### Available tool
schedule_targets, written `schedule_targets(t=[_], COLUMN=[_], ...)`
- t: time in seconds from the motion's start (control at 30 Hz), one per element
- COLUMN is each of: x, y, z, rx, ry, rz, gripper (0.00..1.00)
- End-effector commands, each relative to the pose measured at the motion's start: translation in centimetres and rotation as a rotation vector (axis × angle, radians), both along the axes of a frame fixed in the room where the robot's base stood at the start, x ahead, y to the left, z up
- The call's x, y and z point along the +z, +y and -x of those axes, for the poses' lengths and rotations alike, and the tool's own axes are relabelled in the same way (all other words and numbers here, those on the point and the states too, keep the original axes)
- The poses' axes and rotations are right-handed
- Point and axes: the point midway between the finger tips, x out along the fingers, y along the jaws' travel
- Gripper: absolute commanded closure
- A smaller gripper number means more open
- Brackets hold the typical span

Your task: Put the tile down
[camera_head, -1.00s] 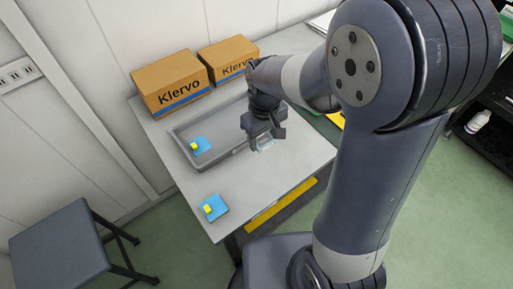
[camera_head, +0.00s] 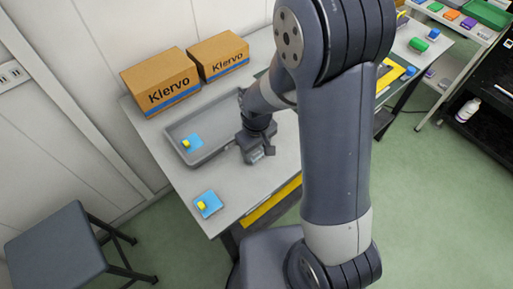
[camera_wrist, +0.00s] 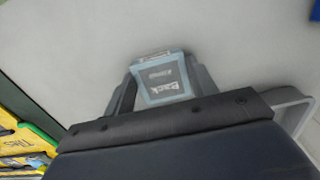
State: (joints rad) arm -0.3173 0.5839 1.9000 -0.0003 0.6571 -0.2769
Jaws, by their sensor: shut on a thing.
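In the wrist view my gripper (camera_wrist: 162,84) is shut on a pale blue-grey tile (camera_wrist: 164,78) whose label appears to read "Back". The tile sits between the two fingers, over the light grey tabletop. In the head view my gripper (camera_head: 257,156) is low over the table (camera_head: 240,190), just right of the grey tray (camera_head: 172,133). The gap between the tile and the tabletop cannot be judged. A blue tile with a yellow block (camera_head: 191,142) lies in the tray.
Two Klervo cartons (camera_head: 160,82) stand at the back of the table. A dark stool (camera_head: 58,245) stands at the left. The tabletop between gripper and front tile is clear.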

Motion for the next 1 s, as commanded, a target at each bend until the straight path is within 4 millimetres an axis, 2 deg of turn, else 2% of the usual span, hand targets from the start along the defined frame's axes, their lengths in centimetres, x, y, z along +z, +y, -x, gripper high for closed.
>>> schedule_targets(t=[0.07,0.1,0.33,0.57,0.73,0.87,1.0], x=[-0.4,-0.2,-0.2,-0.2,0.8,2.8,5.6], y=[0.0,0.0,0.0,0.0,0.0,0.0,0.0], z=[0.0,0.0,0.0,0.0,-0.1,-0.1,-0.1], rx=[0.000,0.000,0.000,0.000,0.000,0.000,0.000], ry=[0.000,0.000,0.000,0.000,-0.002,-0.006,-0.007], rz=[0.000,0.000,0.000,0.000,0.000,-0.002,-0.002], gripper=[0.71,0.43,0.24,0.24,0.24,0.24,0.24])
